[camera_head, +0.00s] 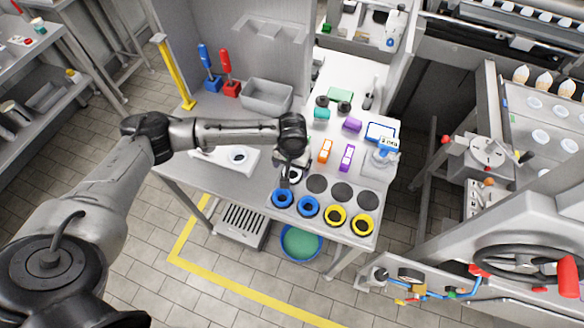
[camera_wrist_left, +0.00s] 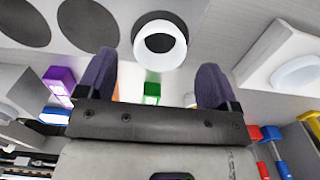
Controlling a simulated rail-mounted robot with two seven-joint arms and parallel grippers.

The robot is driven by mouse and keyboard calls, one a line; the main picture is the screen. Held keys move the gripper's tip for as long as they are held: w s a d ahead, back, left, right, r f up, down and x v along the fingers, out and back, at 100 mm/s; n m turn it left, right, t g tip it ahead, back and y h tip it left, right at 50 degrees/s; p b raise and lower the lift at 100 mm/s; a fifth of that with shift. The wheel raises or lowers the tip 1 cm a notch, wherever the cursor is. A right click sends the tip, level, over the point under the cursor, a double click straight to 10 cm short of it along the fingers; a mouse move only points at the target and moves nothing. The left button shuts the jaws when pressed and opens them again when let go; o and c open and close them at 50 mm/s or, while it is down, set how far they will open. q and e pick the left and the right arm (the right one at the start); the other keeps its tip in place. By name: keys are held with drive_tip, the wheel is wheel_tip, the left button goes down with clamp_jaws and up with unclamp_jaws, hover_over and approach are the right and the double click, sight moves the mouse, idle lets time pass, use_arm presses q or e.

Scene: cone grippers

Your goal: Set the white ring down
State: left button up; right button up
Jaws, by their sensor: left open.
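The white ring (camera_head: 295,176) rests on the bench's near side, at the left end of a row of dark round spots (camera_head: 317,183). In the left wrist view the white ring (camera_wrist_left: 178,48) overlaps a dark spot, part of which shows behind it. My left gripper (camera_head: 287,180) is low over the bench at the ring and partly hides it. In the left wrist view its fingers (camera_wrist_left: 157,72) are apart, and the ring shows beyond them, with no finger visibly closed on it. My right gripper is in neither view.
Blue rings (camera_head: 282,198) and yellow rings (camera_head: 336,215) stand along the near edge. A white block with a round recess (camera_head: 240,157) lies left of the gripper. Orange (camera_head: 325,151) and purple (camera_head: 346,158) pieces lie behind the spots. A grey bin (camera_head: 267,97) stands further back.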

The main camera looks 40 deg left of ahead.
use_arm(q)
wheel_tip(320, 180, up, 10)
drive_tip(key=p, duration=0.1)
drive_tip(key=s+d+f+m, duration=0.1)
drive_tip(key=d+f, duration=0.1)
drive_tip(key=s+d+f+m, duration=0.1)
drive_tip(key=s+d+f, duration=0.1)
drive_tip(key=d, duration=0.1)
drive_tip(key=s+d+f+m+h, duration=0.1)
drive_tip(key=d, duration=0.2)
drive_tip(key=shift+s+d+f+m+t, duration=0.15)
drive_tip(key=shift+s+f+m+t, duration=0.05)
drive_tip(key=shift+f+m+t, duration=0.2)
drive_tip(key=s+d+f+m+t+h, duration=0.1)
drive_tip(key=s+d+f+m+h, duration=0.15)
drive_tip(key=s+d, duration=0.4)
drive_tip(key=s+a+f+t+y, duration=0.1)
drive_tip(key=s+a, duration=0.2)
drive_tip(key=s, duration=0.4)
drive_tip(key=s+a+f+y, duration=0.2)
drive_tip(key=s+a, duration=0.1)
drive_tip(key=s, duration=0.5)
drive_tip(key=shift+s+a+t, duration=0.25)
drive_tip(key=shift+s+t, duration=0.05)
drive_tip(key=shift+t, duration=0.1)
